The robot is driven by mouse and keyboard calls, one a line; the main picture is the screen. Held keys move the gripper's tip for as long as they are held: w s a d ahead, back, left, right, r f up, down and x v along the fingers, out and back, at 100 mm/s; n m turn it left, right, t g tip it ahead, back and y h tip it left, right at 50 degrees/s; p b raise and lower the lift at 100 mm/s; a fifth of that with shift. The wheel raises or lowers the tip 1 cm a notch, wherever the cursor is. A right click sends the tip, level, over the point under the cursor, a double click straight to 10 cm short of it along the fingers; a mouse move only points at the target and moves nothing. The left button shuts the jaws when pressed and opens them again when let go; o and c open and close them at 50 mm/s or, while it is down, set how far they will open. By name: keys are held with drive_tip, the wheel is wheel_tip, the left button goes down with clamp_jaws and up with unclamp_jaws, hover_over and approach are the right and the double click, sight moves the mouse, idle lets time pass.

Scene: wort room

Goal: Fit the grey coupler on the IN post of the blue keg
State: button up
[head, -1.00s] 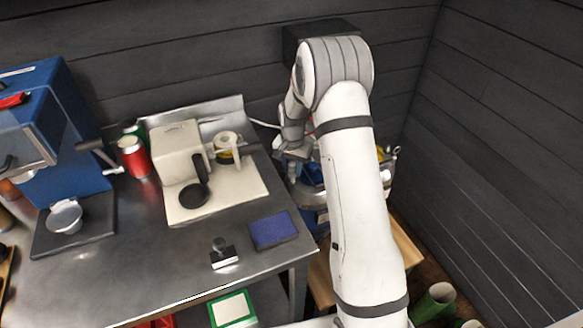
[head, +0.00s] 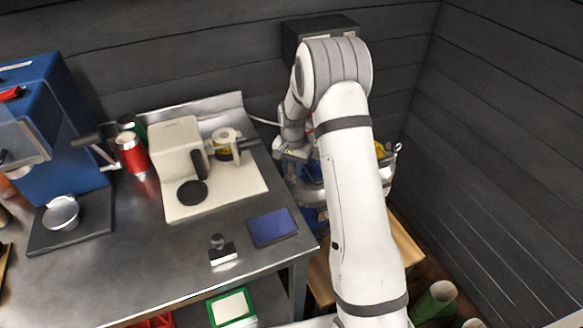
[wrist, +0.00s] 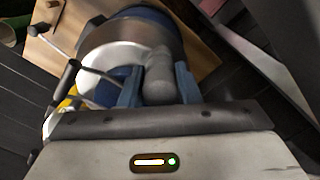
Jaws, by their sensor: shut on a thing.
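My gripper (wrist: 157,80) shows in the wrist view with its two blue fingers closed on the sides of the grey coupler (wrist: 159,70). The coupler is a rounded grey piece over the keg's silver top. The blue keg (wrist: 146,12) lies beyond it, with its blue body at the upper edge. The coupler and fingers hide the spot below, so I cannot tell whether the coupler touches a post. In the head view the keg (head: 309,193) is partly hidden behind my arm, and the coupler is not visible.
A yellow part (wrist: 68,103) and a black-ended lever (wrist: 70,70) are beside the gripper. The steel bench (head: 150,245) at left carries a cream machine (head: 176,150) and a blue pad (head: 271,227).

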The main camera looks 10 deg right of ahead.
drive_tip(key=shift+f+b, duration=0.5)
drive_tip(key=shift+b, duration=0.05)
idle(0.9)
drive_tip(key=o, duration=1)
drive_tip(key=shift+o, duration=0.7)
drive_tip(key=o, duration=0.4)
drive_tip(key=shift+o, duration=0.2)
drive_tip(key=shift+r, duration=0.1)
drive_tip(key=shift+d+r+p, duration=0.1)
drive_tip(key=shift+r+p, duration=0.25)
drive_tip(key=shift+r, duration=0.1)
drive_tip(key=shift+r+p, duration=1.5)
drive_tip(key=shift+r, duration=1.5)
